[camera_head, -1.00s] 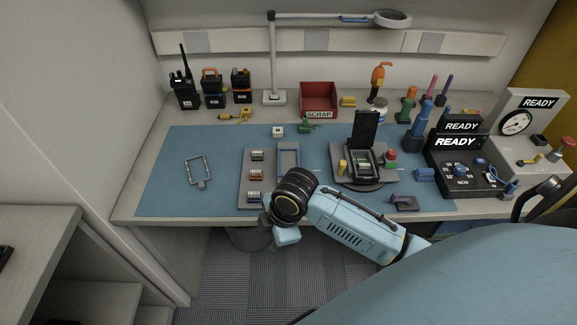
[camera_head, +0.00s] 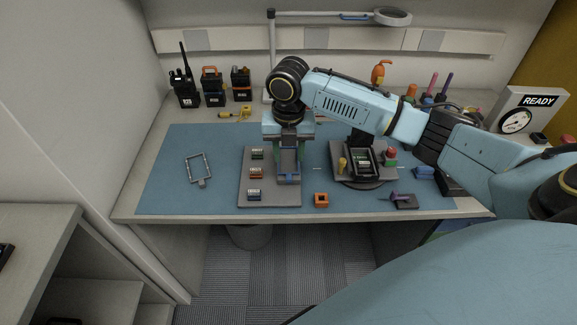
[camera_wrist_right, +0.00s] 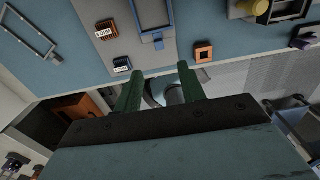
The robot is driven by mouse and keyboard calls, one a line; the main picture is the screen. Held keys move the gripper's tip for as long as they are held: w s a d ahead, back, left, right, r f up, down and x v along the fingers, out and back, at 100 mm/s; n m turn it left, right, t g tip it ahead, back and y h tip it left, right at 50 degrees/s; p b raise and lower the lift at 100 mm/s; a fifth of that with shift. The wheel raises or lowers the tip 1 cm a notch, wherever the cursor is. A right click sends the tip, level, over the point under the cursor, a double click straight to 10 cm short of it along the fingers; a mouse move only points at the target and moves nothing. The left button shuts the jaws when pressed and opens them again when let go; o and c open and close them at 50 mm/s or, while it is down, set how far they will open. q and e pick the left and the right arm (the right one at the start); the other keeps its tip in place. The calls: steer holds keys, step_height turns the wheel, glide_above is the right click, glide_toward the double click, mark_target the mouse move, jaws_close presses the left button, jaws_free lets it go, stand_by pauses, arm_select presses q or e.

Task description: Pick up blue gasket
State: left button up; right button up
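The blue gasket (camera_head: 288,181), a thin rectangular frame, lies at the right side of the grey tray (camera_head: 270,197). My right gripper (camera_head: 289,146) is above its far part and hides some of it. In the right wrist view the gasket (camera_wrist_right: 154,37) shows at the top, beyond the fingertips. The green fingers of my right gripper (camera_wrist_right: 160,84) are spread with nothing between them. They are apart from the gasket there. My left gripper is not in view.
Small labelled parts (camera_head: 256,174) sit on the tray's left side. An orange square part (camera_head: 321,200) lies to its right. A fixture (camera_head: 362,160) stands further right. A metal frame (camera_head: 199,170) lies on the blue mat, whose left part is mostly clear.

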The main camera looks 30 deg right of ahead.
mark_target(289, 177)
step_height(289, 177, down, 4)
steer(key=shift+r, duration=0.25)
steer(key=shift+w+d+f+b, duration=0.1)
steer(key=shift+w+f+b, duration=0.1)
steer(key=shift+f, duration=1.15)
steer(key=shift+w+d+f+b, duration=0.1)
steer(key=shift+f+b, duration=0.05)
steer(key=shift+f, duration=1.2)
steer(key=shift+c, duration=0.4)
jaws_close()
